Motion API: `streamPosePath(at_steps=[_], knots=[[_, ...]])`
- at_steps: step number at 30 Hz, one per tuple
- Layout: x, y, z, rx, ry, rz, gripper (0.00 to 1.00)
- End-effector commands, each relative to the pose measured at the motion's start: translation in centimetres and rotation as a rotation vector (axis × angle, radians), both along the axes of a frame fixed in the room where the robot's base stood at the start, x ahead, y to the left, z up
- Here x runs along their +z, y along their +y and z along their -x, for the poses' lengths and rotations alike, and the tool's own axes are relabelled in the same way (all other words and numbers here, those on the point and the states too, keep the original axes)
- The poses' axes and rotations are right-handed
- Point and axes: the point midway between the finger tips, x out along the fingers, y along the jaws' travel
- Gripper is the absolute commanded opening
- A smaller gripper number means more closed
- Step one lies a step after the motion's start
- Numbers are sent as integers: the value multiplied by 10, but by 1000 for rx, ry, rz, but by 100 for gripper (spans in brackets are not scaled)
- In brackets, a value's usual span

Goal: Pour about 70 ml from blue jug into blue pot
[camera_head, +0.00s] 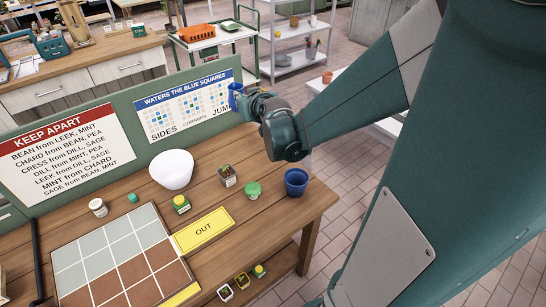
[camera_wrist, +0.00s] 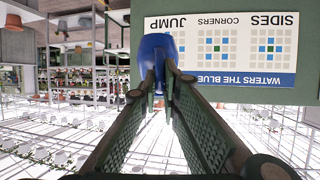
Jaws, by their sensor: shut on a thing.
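The blue jug (camera_head: 235,96) is up in the air in front of the sign board, mostly hidden behind my gripper (camera_head: 243,97). In the wrist view my gripper (camera_wrist: 161,95) is shut on the blue jug (camera_wrist: 157,48) at its fingertips. The jug's contents are not visible. The blue pot (camera_head: 296,182) stands on the wooden table near its right edge. My gripper and the jug are above, left of and behind the pot in the head view, well apart from it.
A white bowl (camera_head: 171,169), a small potted plant (camera_head: 228,176), a green-lidded jar (camera_head: 252,191) and a yellow OUT mat (camera_head: 204,231) are on the table (camera_head: 272,226). A green board (camera_head: 130,155) with signs stands along the back edge. Floor lies right of the table.

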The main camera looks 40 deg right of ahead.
Motion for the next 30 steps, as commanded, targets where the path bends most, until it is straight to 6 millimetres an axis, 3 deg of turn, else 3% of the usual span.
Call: streamPosePath(at_steps=[18, 30], knots=[[-61, 73, 14, 13, -4, 1, 0], [-87, 99, 31, -26, -6, 0, 0]])
